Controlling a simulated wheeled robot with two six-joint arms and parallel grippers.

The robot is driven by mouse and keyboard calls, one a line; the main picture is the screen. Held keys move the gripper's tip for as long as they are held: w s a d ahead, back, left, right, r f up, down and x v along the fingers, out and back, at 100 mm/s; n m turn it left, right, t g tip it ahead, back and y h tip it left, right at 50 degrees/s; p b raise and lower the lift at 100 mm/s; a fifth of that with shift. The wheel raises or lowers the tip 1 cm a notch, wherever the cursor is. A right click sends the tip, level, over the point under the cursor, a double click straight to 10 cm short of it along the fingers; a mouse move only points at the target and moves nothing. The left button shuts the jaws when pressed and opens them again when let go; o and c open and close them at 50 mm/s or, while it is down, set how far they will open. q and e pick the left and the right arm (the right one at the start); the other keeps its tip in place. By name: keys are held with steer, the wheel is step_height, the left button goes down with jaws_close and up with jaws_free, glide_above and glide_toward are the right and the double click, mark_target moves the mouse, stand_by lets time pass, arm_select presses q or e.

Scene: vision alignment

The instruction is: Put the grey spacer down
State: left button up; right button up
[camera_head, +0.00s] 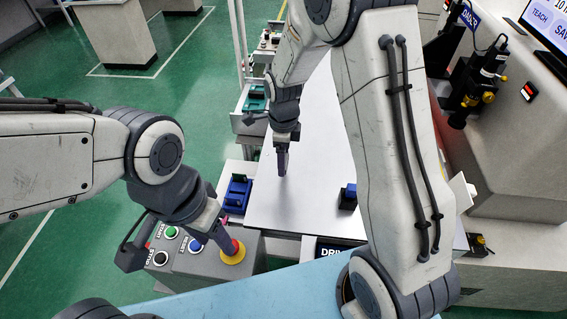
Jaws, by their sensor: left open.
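I cannot make out a grey spacer in the head view. My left gripper (226,238) comes in from the left and points down over the front control box, close to the red button. It is open, and I see nothing held in it. My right gripper (282,164) points straight down over the white table top (310,135). Its fingers show edge-on, so I cannot tell whether they are open or shut or hold anything.
A grey control box (185,262) with coloured buttons stands at the table's front left. A blue part in a tray (237,192) lies left of the table. A blue and black block (348,197) sits on it beside my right arm. A grey machine (510,130) stands right.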

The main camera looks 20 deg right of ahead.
step_height(320, 180, down, 4)
steer(key=shift+s+r+p, duration=0.1)
steer(key=shift+r+p, duration=0.15)
steer(key=shift+p, duration=0.35)
steer(key=shift+f, duration=0.2)
steer(key=shift+f, duration=0.2)
steer(key=o, duration=1.2)
steer(key=shift+r, duration=0.1)
